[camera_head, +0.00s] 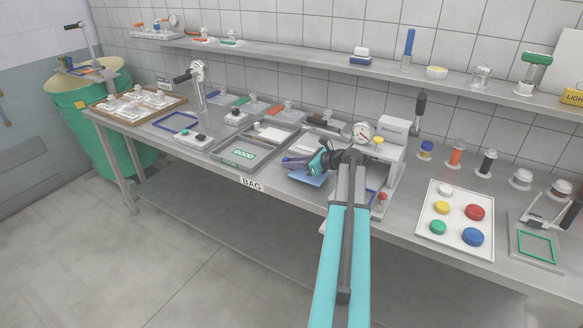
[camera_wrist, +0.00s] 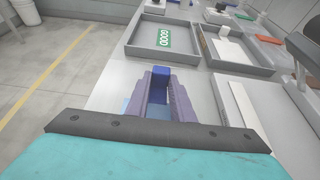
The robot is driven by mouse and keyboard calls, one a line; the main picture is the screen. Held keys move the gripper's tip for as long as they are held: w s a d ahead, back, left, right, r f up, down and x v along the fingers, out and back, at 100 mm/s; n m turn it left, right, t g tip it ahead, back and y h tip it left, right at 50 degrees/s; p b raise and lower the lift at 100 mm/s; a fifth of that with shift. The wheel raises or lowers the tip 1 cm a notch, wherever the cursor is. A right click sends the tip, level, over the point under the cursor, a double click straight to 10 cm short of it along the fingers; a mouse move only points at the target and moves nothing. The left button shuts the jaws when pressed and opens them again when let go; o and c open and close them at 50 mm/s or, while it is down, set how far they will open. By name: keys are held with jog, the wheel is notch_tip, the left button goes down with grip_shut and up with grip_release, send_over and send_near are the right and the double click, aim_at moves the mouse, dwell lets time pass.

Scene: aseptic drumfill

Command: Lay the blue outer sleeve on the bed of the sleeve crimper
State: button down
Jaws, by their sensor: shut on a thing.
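My gripper (camera_head: 300,162) is shut and sits above the front part of the bench, left of the sleeve crimper. A light blue sheet, which looks like the outer sleeve (camera_head: 310,179), shows just under the fingers near the bench's front edge. Whether the sleeve touches the bench I cannot tell. The sleeve crimper (camera_head: 394,130) is a pale press with a dial and a black-handled lever. My arm hides much of its blue-edged bed (camera_head: 371,195).
A grey divided tray (camera_head: 262,137) with a green GOOD label stands left of my gripper. A white tray (camera_head: 428,226) with several coloured caps lies right of the crimper. Several small bottles and a shelf (camera_head: 320,58) stand behind.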

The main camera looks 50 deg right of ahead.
jog(key=shift+f, duration=0.95)
jog(key=c, duration=1.5)
grip_release()
jog(key=shift+f, duration=0.1)
jog(key=shift+c, duration=0.2)
jog(key=b+v, duration=0.1)
jog(key=v, duration=1.1)
jog(key=shift+b, duration=0.3)
jog(key=shift+c, duration=0.2)
